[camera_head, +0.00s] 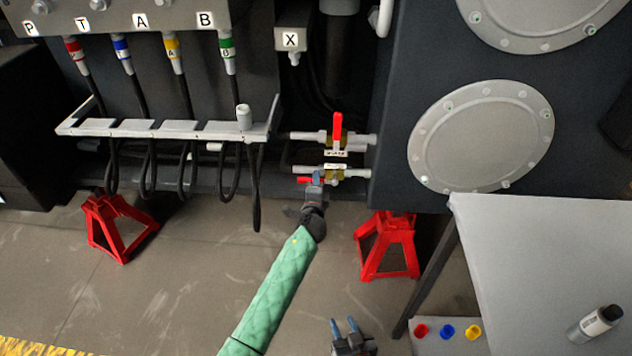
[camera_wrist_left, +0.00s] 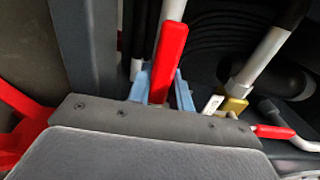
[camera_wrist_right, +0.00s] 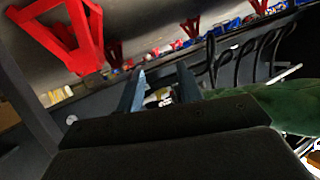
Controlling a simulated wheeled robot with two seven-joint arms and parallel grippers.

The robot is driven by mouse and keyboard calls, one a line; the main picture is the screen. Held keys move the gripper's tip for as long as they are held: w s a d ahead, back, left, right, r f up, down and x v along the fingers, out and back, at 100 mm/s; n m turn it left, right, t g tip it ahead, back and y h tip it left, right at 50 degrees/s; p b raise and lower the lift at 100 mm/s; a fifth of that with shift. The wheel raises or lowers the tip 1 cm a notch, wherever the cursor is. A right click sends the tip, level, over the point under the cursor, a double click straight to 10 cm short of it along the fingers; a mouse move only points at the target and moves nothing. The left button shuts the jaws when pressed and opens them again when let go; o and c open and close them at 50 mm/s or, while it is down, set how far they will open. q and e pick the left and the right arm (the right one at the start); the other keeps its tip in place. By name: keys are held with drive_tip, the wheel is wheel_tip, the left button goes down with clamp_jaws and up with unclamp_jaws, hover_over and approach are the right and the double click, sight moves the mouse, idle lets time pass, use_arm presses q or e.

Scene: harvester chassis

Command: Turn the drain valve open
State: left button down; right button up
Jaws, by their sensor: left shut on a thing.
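Two valves with red handles sit on short pipes between the hose rack and the dark tank; their labels are too small to read. The upper valve (camera_head: 337,142) has its handle standing upright, across its pipe. The lower valve (camera_head: 335,173) has its red handle (camera_head: 304,180) lying roughly along its pipe, pointing left. My left gripper (camera_head: 317,180) is at this lower handle, shut on it. In the left wrist view the handle (camera_wrist_left: 171,55) sits between the blue fingers (camera_wrist_left: 160,88). My right gripper (camera_head: 345,328) is open and empty, low in the head view.
A hose rack (camera_head: 165,130) hangs left of the valves. Red jack stands (camera_head: 388,245) (camera_head: 115,228) stand on the floor below. A grey table (camera_head: 550,240) with a bottle (camera_head: 596,324) is at right; coloured caps (camera_head: 447,331) lie on a lower tray. The tank has round covers (camera_head: 480,136).

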use_arm(q)
drive_tip(key=shift+d+f, duration=0.1)
drive_tip(key=c, duration=1.3)
unclamp_jaws()
drive_tip(key=shift+o, duration=0.2)
drive_tip(key=shift+s, duration=0.15)
drive_tip(key=s, duration=0.7)
drive_tip(key=shift+s, duration=0.3)
use_arm(e)
drive_tip(key=shift+s+d+f+g, duration=0.1)
drive_tip(key=shift+s+f+g, duration=0.2)
drive_tip(key=shift+f, duration=0.3)
drive_tip(key=shift+s+f+g, duration=0.2)
drive_tip(key=shift+s+f, duration=0.1)
drive_tip(key=shift+f, duration=0.3)
drive_tip(key=shift+r, duration=0.15)
